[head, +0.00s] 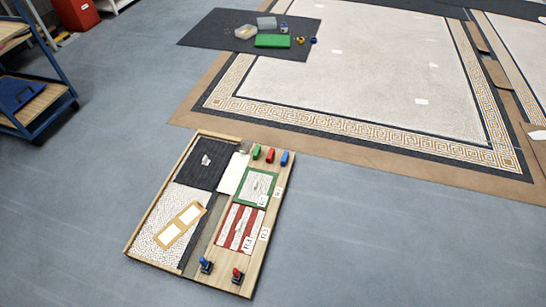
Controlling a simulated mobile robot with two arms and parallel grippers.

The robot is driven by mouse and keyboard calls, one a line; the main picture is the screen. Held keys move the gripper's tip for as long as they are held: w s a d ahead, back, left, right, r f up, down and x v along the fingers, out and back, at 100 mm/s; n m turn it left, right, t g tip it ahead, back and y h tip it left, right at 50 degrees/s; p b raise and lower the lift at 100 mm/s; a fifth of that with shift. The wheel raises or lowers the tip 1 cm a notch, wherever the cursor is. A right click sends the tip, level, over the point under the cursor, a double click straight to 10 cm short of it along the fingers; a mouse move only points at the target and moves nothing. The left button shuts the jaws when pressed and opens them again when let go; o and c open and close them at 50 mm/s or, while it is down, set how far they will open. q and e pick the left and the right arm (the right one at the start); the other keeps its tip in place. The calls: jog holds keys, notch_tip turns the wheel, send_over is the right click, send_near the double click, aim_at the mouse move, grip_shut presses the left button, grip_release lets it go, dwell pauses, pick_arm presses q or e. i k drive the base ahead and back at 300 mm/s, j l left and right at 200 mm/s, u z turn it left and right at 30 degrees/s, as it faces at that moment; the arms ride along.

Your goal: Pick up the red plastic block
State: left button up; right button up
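The red plastic block (270,155) stands near the far end of the wooden mosaic board (137,244), which lies on the floor. A green block (256,151) is just left of it and a blue block (284,158) just right of it, with small gaps between them. Nothing is touching the red block from above. Neither of my grippers shows in the head view.
The board also carries a green-framed panel (240,188), a red-striped panel (234,229) and red (237,275) and blue (206,265) knobbed pieces. A dark mat (210,36) with containers lies beyond. A cart (60,93) stands left. Grey floor around the board is clear.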

aim_at(270, 157)
jog(key=i+l+u, duration=0.2)
jog(key=i+l, duration=0.3)
jog(key=i+l+u, duration=0.15)
jog(key=i+l, duration=0.3)
jog(key=l, duration=0.25)
